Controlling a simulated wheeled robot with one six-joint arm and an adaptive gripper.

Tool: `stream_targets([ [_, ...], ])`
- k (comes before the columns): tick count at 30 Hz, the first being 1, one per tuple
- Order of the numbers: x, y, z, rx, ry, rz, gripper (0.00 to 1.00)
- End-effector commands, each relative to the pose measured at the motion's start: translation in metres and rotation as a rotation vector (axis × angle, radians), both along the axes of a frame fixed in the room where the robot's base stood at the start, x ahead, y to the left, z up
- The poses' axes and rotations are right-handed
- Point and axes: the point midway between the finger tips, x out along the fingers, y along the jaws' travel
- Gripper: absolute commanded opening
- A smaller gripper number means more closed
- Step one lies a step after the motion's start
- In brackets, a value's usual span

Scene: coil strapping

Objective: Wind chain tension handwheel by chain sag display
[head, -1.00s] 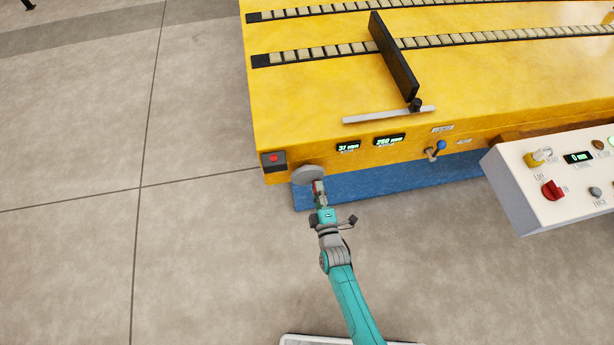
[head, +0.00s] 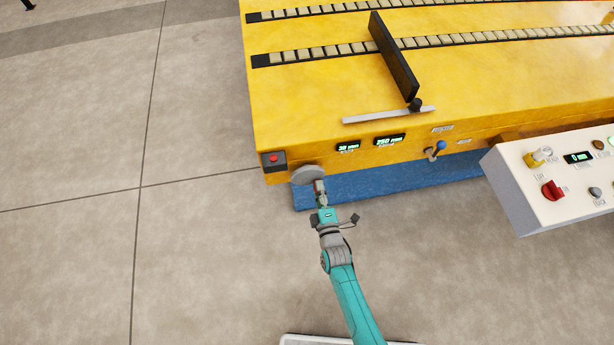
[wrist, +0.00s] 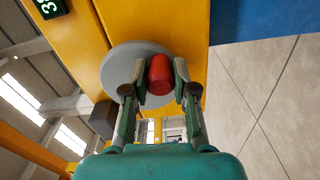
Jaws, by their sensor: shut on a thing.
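The grey disc handwheel (head: 305,174) sits on the front face of the yellow machine, near its left corner. It also shows in the wrist view (wrist: 117,70), with a red knob (wrist: 159,75) standing out from it. My gripper (head: 319,188) is at the wheel's lower right, its two fingers on either side of the red knob and shut on it. The chain sag display (head: 348,147) glows green on the front edge; it seems to read 36 or 38 mm, too small to be sure. A second display (head: 389,140) beside it seems to read 250 mm.
A red button on a dark box (head: 273,160) sits left of the wheel. A blue-knobbed lever (head: 437,149) is to the right, then a white control panel (head: 536,201). The black guide plate (head: 394,57) stands on the yellow bed (head: 300,105). The floor at left is clear.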

Motion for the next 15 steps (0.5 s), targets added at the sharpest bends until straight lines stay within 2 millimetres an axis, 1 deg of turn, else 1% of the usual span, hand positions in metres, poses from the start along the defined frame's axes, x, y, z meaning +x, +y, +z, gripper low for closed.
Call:
stream_targets([
  [3,0.0004,0.0064,-0.0008,0.147,0.035,0.002,0.00],
  [6,-0.0003,0.0092,-0.0030,0.231,0.059,0.002,0.00],
  [9,-0.0007,0.0100,-0.0040,0.265,0.069,0.002,0.00],
  [15,-0.0008,0.0099,-0.0040,0.267,0.070,0.002,0.00],
])
